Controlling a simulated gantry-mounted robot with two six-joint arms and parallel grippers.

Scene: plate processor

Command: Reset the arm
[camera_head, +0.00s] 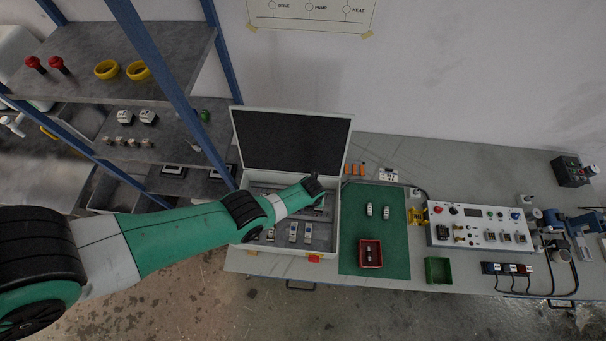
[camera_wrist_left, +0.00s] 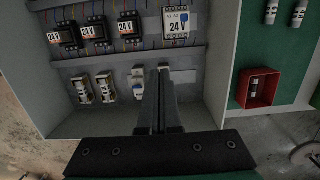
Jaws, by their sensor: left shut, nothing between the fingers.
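My left arm reaches in from the left in the head view, its wrist end over the open case (camera_head: 336,225). In the left wrist view my left gripper (camera_wrist_left: 165,72) is shut and empty, its two dark fingers together. It is above the lower row of small white modules (camera_wrist_left: 107,85) inside the case (camera_wrist_left: 222,60), and hides part of that row. I cannot tell its height above them. In the wrist view several modules marked 24 V (camera_wrist_left: 95,32) sit in the upper row. My right gripper is not in view.
A green mat (camera_head: 400,255) beside the case holds a red bin (camera_head: 371,262) and two small white parts (camera_head: 385,211). A green bin (camera_head: 438,270) and a control panel (camera_head: 482,234) stand further right. Blue shelf posts (camera_head: 222,50) rise at the left.

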